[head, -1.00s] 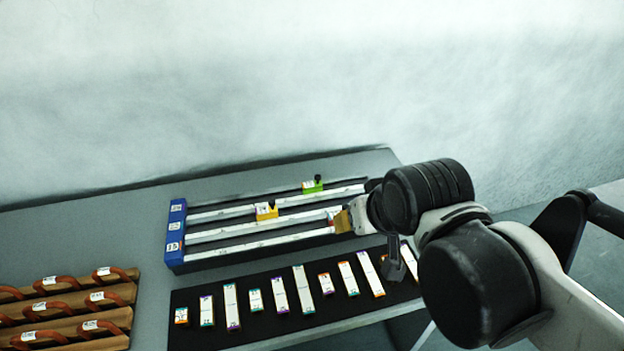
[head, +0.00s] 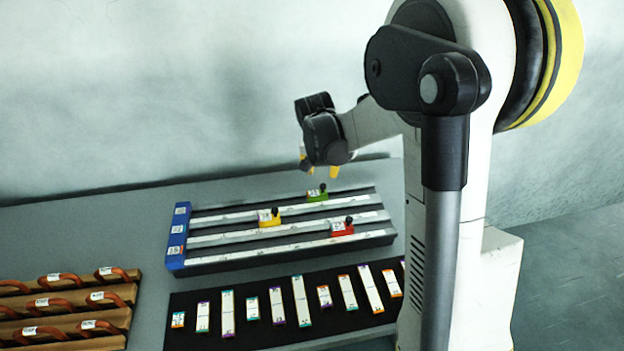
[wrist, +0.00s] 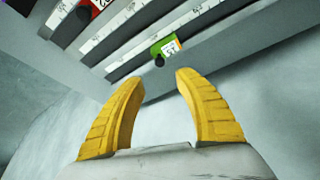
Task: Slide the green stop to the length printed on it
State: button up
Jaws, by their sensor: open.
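The green stop (head: 316,194) sits on the rearmost rail of the slotted fixture (head: 285,257), toward its right part, with a white label and a dark knob. In the wrist view the green stop (wrist: 170,46) shows beyond the fingertips, with a label that seems to read 33, though it is small. My gripper (head: 320,172) is above and just behind the green stop in the head view. Its yellow fingers (wrist: 160,76) are apart and empty, with the stop outside them. A yellow stop (head: 269,218) and a red stop (head: 342,227) sit on the nearer rails.
A blue end block (head: 178,236) closes the fixture's left end. A black mat (head: 350,325) with several labelled strips lies in front. A wooden rack (head: 118,317) with orange handles stands at the left. The wall rises close behind the table.

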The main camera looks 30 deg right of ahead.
aim_at(322, 185)
jog(key=b+x, duration=0.3)
jog(key=x, duration=0.6)
jog(key=shift+w+d+f, duration=0.15)
jog(key=shift+f, duration=0.25)
grip_shut()
